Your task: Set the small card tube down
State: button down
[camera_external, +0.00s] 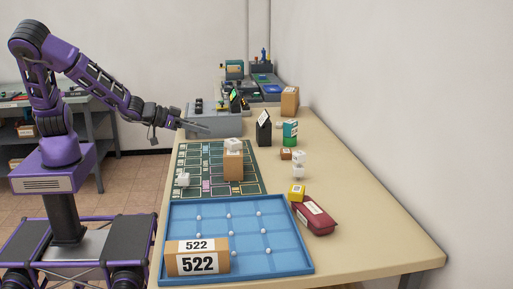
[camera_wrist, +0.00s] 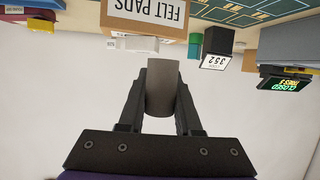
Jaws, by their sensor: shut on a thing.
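The small card tube (camera_wrist: 162,88) is a plain grey-brown cylinder in the wrist view. My gripper (camera_wrist: 161,100) is shut on it, with one dark finger on each side. In the external view my gripper (camera_external: 195,126) is above the far left part of the table, near the grey unit. The tube is too small to make out there. The wrist picture is upside down, with the table at its top, and the tube appears held clear of it.
A green gridded mat (camera_external: 203,187) bears a cardboard box (camera_external: 233,166) and small white items. A blue tray (camera_external: 267,262) with a box marked 522 (camera_external: 197,259) is nearest. The table's right front is bare.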

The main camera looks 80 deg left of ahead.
jog(key=shift+n+g+y, duration=0.3)
jog(key=shift+n+y, duration=0.4)
jog(key=shift+y, duration=0.1)
jog(key=a, duration=0.2)
jog(key=s+a, duration=0.1)
jog(key=a, duration=0.2)
jog(key=shift+s+a+r, duration=0.2)
jog(key=shift+s+a, duration=0.05)
jog(key=shift+a, duration=0.1)
